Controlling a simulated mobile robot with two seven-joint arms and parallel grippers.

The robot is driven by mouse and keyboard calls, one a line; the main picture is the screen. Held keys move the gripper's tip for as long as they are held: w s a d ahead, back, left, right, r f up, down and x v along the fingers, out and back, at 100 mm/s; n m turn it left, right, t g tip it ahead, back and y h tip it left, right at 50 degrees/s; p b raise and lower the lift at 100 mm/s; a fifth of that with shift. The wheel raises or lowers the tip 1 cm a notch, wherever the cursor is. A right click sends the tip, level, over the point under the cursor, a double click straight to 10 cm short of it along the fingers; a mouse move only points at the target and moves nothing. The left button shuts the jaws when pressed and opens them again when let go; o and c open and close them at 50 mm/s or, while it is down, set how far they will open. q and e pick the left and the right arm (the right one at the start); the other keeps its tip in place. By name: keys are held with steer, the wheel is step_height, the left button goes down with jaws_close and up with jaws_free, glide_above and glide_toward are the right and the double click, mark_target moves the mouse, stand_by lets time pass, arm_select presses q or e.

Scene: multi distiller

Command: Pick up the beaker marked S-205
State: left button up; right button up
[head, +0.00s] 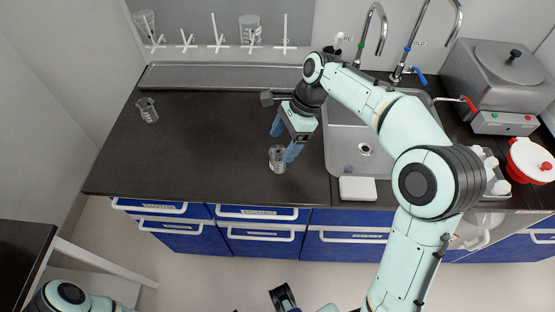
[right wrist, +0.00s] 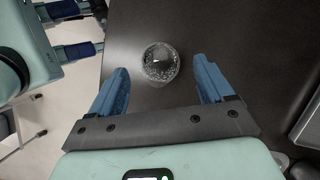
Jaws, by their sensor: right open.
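A small clear glass beaker (head: 277,159) stands on the dark counter near its front edge. In the right wrist view the beaker (right wrist: 160,63) appears between the tips of the two blue fingers, with a gap on each side. My right gripper (head: 283,139) is open and empty, just behind and above this beaker in the head view. Another clear beaker (head: 147,110) stands at the left of the counter. Marks on the beakers are too small to read, so I cannot tell which is S-205.
Two glass vessels hang on the wall drying rack (head: 217,43) at the back. A sink (head: 355,140) with taps lies right of the beaker, with a white block (head: 357,188) at its front edge. The counter (head: 205,130) between the two beakers is clear.

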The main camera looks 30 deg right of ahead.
mark_target(271, 168)
steer(key=x, duration=0.3)
steer(key=shift+d, duration=0.1)
steer(key=x, duration=0.1)
steer(key=b+x, duration=0.1)
steer(key=x, duration=0.2)
steer(key=shift+s+d+f, duration=0.2)
steer(key=shift+f, duration=0.1)
steer(key=shift+w+a+f, duration=0.1)
steer(key=shift+a+f, duration=0.05)
steer(key=shift+f, duration=0.2)
steer(key=c, duration=1)
steer(key=shift+r, duration=0.1)
